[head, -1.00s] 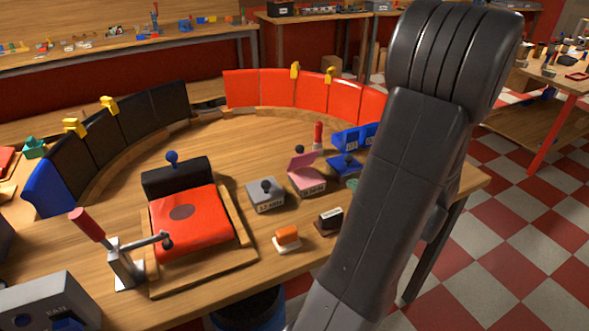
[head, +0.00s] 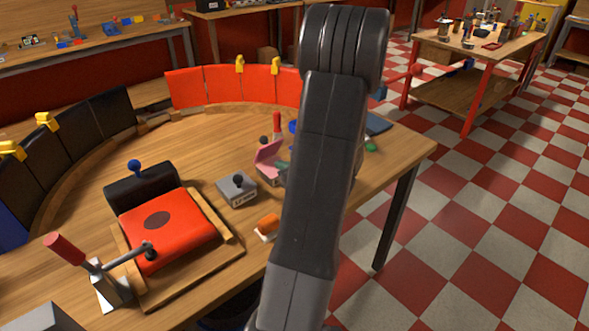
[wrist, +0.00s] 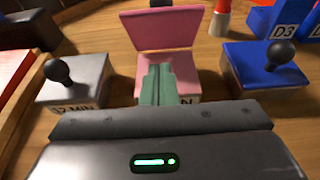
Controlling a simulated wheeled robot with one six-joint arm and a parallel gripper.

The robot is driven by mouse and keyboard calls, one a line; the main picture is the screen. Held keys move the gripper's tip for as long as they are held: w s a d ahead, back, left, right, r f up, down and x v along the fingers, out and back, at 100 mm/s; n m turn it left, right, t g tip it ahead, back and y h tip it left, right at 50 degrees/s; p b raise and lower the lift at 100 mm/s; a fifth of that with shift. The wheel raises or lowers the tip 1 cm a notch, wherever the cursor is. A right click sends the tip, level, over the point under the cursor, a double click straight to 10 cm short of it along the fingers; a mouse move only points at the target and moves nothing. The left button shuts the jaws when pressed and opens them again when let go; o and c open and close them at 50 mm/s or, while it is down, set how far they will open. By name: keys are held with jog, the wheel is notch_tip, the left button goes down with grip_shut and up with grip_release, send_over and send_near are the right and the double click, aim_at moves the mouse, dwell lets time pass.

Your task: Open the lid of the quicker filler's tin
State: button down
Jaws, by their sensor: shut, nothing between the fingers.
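The pink tin (wrist: 181,84) has its lid (wrist: 163,28) standing up, tilted back on its rear edge; in the head view the raised lid (head: 268,152) shows too. The tin's front label is mostly hidden by my gripper, with only its end readable. The grey tin (wrist: 72,82), labelled "12 MIN", is closed with a black ball knob on top; it also shows in the head view (head: 237,189). My gripper (wrist: 158,72) has its green fingers together and empty, over the front of the pink tin. I cannot tell whether they touch it.
A closed blue tin (wrist: 262,68) with a black knob stands right of the pink one. Blue blocks labelled D3 (wrist: 284,18) and a red-handled thing (wrist: 220,16) are behind. An orange-handled stamp (head: 268,226) lies near the table's front edge. My arm hides part of the table.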

aim_at(268, 152)
jog(key=shift+w+a+r+p, duration=0.5)
jog(key=shift+w+a+r, duration=0.25)
jog(key=shift+w, duration=0.25)
jog(key=shift+w+a+r, duration=0.2)
jog(key=shift+w+a, duration=0.1)
jog(key=shift+w, duration=0.15)
jog(key=shift+r+p, duration=0.1)
jog(key=shift+p, duration=0.25)
